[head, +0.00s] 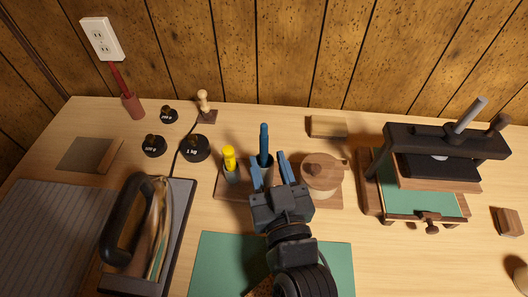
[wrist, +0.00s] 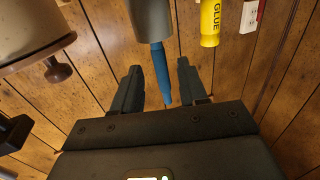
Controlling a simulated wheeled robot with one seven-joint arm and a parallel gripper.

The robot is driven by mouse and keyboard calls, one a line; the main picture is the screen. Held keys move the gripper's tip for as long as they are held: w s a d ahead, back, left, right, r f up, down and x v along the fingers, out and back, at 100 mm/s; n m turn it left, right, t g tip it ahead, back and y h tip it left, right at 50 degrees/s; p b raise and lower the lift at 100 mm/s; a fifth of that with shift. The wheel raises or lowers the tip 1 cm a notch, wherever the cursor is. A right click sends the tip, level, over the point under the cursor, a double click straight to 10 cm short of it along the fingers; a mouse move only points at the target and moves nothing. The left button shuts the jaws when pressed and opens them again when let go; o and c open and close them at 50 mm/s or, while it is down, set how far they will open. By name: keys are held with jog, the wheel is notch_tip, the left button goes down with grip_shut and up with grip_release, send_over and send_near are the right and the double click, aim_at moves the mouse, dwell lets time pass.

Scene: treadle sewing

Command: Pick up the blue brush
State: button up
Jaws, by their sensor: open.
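The blue brush (head: 264,140) stands upright in a grey cup (head: 262,177) on a wooden tray (head: 228,190). In the head view my gripper (head: 270,166) is open at the cup, in front of the brush. The wrist view looks upside down. There the blue brush (wrist: 161,75) hangs from the grey cup (wrist: 151,20) and shows between the two spread fingers of my gripper (wrist: 159,68), with a gap on each side. Neither finger appears to touch it. I cannot tell whether the fingers reach fully around it.
A yellow glue bottle (head: 229,160) stands close left of the cup, and a lidded wooden pot (head: 322,174) close right. A press (head: 440,155) stands at right, an iron (head: 143,230) at left. Black weights (head: 195,149) sit behind left. A green mat (head: 215,265) lies in front.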

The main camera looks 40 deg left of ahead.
aim_at(265, 154)
jog(key=x, duration=0.4)
jog(key=shift+a+p, duration=0.1)
jog(key=shift+p, duration=0.25)
grip_shut()
